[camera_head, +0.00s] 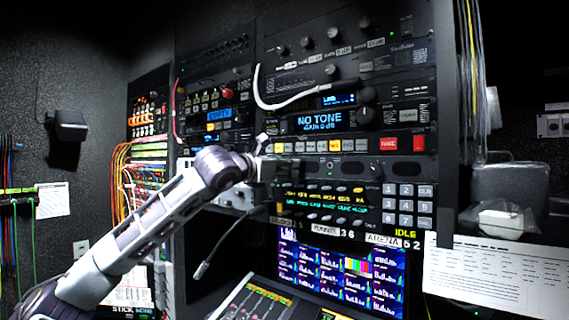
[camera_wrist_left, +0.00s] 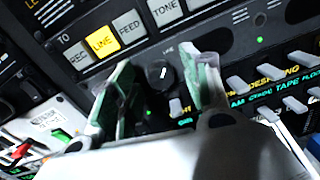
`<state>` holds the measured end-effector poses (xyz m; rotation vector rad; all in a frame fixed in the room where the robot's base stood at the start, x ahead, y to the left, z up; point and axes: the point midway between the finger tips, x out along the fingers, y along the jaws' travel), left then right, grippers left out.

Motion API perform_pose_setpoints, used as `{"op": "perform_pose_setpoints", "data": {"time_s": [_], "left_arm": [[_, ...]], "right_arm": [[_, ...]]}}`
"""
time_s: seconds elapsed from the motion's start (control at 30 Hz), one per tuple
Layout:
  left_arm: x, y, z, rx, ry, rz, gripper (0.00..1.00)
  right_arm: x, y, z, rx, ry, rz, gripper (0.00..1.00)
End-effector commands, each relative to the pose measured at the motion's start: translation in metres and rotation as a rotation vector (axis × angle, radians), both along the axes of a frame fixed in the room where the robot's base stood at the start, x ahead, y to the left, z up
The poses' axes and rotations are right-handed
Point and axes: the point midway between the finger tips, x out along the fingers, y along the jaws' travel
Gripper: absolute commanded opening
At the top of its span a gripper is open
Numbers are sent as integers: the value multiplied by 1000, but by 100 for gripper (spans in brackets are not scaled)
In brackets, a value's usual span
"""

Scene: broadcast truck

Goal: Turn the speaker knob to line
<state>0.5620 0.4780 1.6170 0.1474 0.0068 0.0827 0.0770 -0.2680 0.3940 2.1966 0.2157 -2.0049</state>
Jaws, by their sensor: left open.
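A small black round knob (camera_wrist_left: 160,74) with a white pointer mark shows between my fingers in the left wrist view. Small text that seems to read LINE is printed just above it. I cannot read a speaker label, and the knob is hidden behind my gripper in the head view. My left gripper (camera_wrist_left: 167,64) is open, with one green-padded finger on each side of the knob. Whether either finger touches it I cannot tell. In the head view my left gripper (camera_head: 264,168) is at the rack face, below a row of buttons. My right gripper is not in view.
A lit yellow LINE button (camera_wrist_left: 103,42) sits in the button row above the knob. Small white switches (camera_wrist_left: 270,72) are close on the right. A gooseneck microphone (camera_head: 225,248) sticks out below my arm. A monitor (camera_head: 342,270) stands beneath the rack. Colored cables (camera_head: 122,180) hang at left.

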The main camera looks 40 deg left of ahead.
Motion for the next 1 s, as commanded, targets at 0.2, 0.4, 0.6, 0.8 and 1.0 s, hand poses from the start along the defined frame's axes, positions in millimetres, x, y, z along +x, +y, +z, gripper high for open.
{"op": "perform_pose_setpoints", "data": {"time_s": [0.2, 0.4, 0.6, 0.8, 1.0], "left_arm": [[6, 0, 1, 0, -1, 0, 47], [7, 0, 0, 0, 0, 0, 47], [7, 0, 0, 0, 0, 0, 46], [7, 0, 0, 0, 0, 0, 20], [7, 0, 0, 1, -1, 0, 1]], "right_arm": [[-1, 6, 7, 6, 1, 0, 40], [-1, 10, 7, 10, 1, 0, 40], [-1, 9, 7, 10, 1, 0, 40], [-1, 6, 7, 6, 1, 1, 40], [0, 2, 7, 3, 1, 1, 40]]}}
